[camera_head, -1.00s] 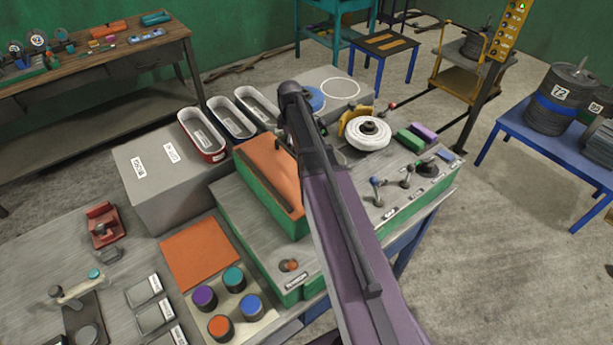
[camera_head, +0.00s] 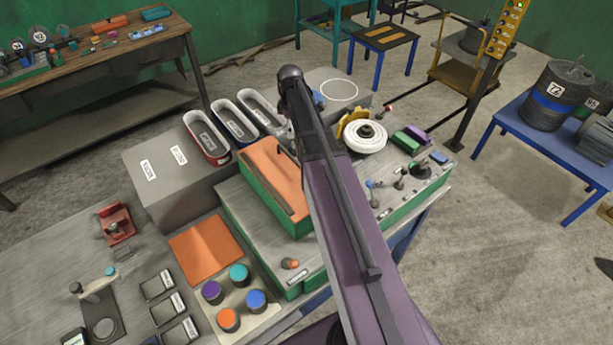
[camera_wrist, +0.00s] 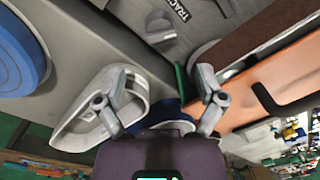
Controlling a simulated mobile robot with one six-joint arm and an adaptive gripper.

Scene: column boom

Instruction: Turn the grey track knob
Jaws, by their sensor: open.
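The grey track knob (camera_wrist: 160,28) shows at the top of the wrist view, beside a label (camera_wrist: 168,8) that reads "TRAC" and is partly cut off. My gripper (camera_wrist: 164,74) is open, its two fingers spread apart with nothing between them. The knob appears beyond the fingertips, apart from them. In the head view my purple arm (camera_head: 345,210) reaches over the bench machine and hides most of my gripper. I cannot make out the track knob in the head view.
In the wrist view a blue disc (camera_wrist: 18,55) lies left, a pale oval tray (camera_wrist: 78,122) beside the left finger, and an orange-topped block (camera_wrist: 275,90) right. In the head view a white wheel (camera_head: 366,137) and small levers (camera_head: 400,178) stand right of my arm.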

